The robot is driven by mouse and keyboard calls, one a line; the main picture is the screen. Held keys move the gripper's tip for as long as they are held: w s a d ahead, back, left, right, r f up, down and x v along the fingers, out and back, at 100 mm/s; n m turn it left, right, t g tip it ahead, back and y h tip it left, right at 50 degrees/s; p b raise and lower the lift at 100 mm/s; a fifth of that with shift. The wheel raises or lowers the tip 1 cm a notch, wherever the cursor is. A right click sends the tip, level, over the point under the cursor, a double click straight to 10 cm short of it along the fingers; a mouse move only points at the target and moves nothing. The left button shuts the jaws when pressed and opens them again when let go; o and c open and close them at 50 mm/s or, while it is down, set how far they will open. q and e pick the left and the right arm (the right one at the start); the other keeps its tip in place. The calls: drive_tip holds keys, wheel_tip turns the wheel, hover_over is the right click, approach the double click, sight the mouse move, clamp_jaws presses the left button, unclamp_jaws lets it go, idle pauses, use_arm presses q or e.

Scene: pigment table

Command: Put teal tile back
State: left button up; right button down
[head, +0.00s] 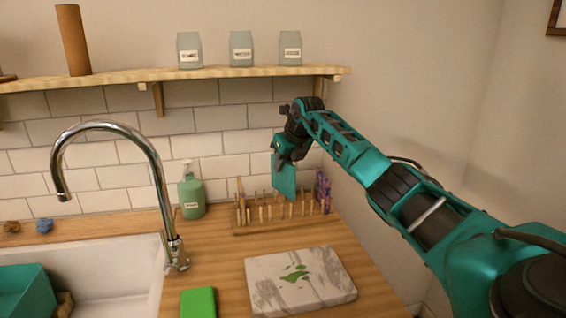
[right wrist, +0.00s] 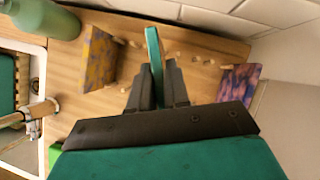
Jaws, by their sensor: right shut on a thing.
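The teal tile (head: 284,181) is held upright by my right gripper (head: 288,160) above a wooden peg rack (head: 280,221) on the counter. In the right wrist view the tile (right wrist: 154,55) shows edge-on between the two dark fingers (right wrist: 157,78). The rack's pegs stand below it, with an ochre patterned tile (right wrist: 98,58) on the left and a purple patterned tile (right wrist: 239,84) on the right. The purple tile also shows at the rack's right end in the head view (head: 323,190). The tile appears clear of the pegs. My left gripper is not in view.
A green soap bottle (head: 192,195) stands left of the rack. A marble board (head: 300,280) with green smears lies in front, beside a green block (head: 198,302). The tap (head: 165,205) and sink (head: 110,275) are at left. A shelf (head: 200,74) with jars hangs above.

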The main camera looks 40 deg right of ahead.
drive_tip(key=shift+f, duration=0.1)
drive_tip(key=c, duration=1.1)
unclamp_jaws()
drive_tip(key=shift+f, duration=0.1)
drive_tip(key=shift+r, duration=0.35)
drive_tip(key=v, duration=0.7)
drive_tip(key=shift+s+a+r, duration=0.1)
drive_tip(key=shift+s+r, duration=0.05)
drive_tip(key=shift+r, duration=0.05)
